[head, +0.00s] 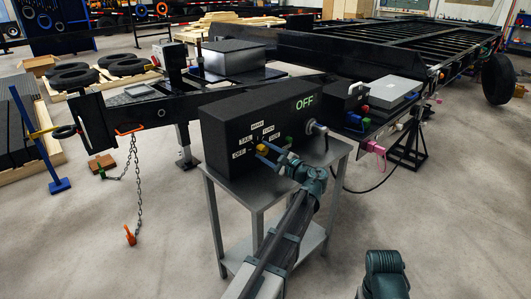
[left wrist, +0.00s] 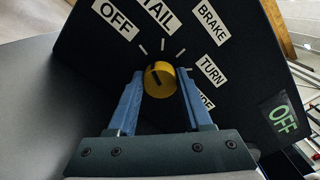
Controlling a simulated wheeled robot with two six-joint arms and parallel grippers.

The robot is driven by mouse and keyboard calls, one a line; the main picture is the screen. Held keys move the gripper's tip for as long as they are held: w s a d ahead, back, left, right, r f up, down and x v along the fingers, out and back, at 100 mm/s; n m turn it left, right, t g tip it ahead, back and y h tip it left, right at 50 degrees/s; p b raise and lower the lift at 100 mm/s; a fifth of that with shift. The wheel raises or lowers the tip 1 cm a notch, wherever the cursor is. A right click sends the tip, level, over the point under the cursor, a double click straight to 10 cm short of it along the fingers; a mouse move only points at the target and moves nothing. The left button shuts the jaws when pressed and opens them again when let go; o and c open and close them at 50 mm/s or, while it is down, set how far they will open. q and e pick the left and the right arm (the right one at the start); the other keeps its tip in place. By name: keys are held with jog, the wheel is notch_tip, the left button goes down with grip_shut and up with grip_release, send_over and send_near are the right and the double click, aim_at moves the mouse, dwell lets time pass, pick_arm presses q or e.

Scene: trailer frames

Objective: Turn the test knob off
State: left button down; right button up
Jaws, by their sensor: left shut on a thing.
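The test knob is a small yellow round knob (head: 262,149) on the front of a black test box (head: 222,128). It also shows in the left wrist view (left wrist: 160,84), with a dark mark on its face leaning toward the upper left, the side of the OFF label (left wrist: 114,17). TAIL, BRAKE, TURN and a partly hidden label follow around it. My left gripper (head: 273,157) is shut on the knob, one blue finger on each side of it. A small display (head: 304,102) on the box reads OFF in green. My right gripper's fingers are not in view.
The box stands on a grey metal stand (head: 262,197). A black trailer frame (head: 400,60) fills the back, with a silver case (head: 394,93) right of the box. A chain (head: 137,190) hangs at left. Open concrete floor lies in front.

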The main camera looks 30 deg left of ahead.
pick_arm(q)
jog(key=shift+n, duration=1.3)
jog(key=shift+c, duration=1.6)
grip_release()
jog(key=v, duration=1.4)
jog(key=shift+s+f, duration=0.1)
